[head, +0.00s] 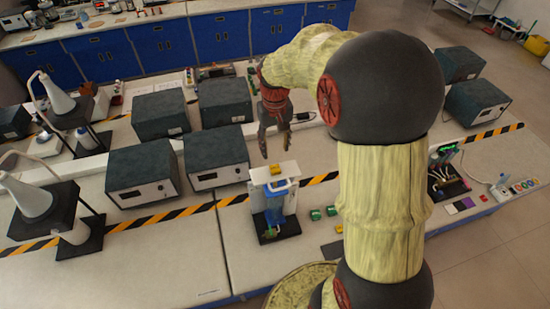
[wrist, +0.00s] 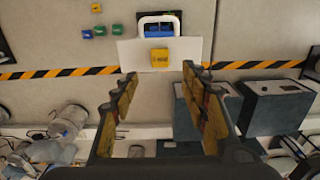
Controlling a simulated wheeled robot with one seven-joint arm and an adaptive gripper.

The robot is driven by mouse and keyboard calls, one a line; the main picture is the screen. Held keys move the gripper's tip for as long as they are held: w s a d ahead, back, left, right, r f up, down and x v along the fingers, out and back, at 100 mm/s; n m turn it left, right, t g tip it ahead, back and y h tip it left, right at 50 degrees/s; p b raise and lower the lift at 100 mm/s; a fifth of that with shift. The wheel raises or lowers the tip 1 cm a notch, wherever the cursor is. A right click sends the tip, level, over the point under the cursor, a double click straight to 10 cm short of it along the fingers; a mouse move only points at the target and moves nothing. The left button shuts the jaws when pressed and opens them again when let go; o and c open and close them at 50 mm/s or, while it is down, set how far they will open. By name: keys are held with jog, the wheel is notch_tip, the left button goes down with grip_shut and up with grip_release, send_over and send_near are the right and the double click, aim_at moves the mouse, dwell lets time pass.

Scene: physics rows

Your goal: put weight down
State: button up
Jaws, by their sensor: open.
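A yellow block (head: 275,170), which looks like the weight, rests on the white top plate (head: 259,176) of a small blue and white stand (head: 273,203). In the wrist view the yellow block (wrist: 160,57) sits on the white plate (wrist: 130,55), just beyond my fingertips. My gripper (head: 276,154) is open and points down above the plate.
Green blocks (head: 315,214) and another yellow block (head: 340,228) lie on the bench right of the stand. Dark boxy instruments (head: 216,157) stand to the left. Striped tape (head: 180,213) crosses the bench.

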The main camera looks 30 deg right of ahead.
jog(key=s+a+r+n+t, duration=0.1)
jog(key=s+a+r, duration=0.2)
jog(key=a+r, duration=0.15)
jog(key=s+a+r+t, duration=0.1)
jog(key=s+a+r, duration=0.25)
jog(key=r, duration=0.25)
jog(key=s+a+r+n+t, duration=0.1)
jog(key=s+a, duration=0.2)
jog(key=s, duration=0.3)
jog(key=s+a+r+n+t, duration=0.1)
jog(key=s+a+r+t, duration=0.1)
jog(key=s, duration=0.5)
jog(key=shift+s+a+r+t, duration=0.25)
jog(key=shift+a+t, duration=0.05)
jog(key=shift+a, duration=0.35)
notch_tip(320, 180, down, 26)
jog(key=b, duration=2.6)
jog(key=shift+f+b, duration=0.2)
jog(key=shift+b, duration=0.15)
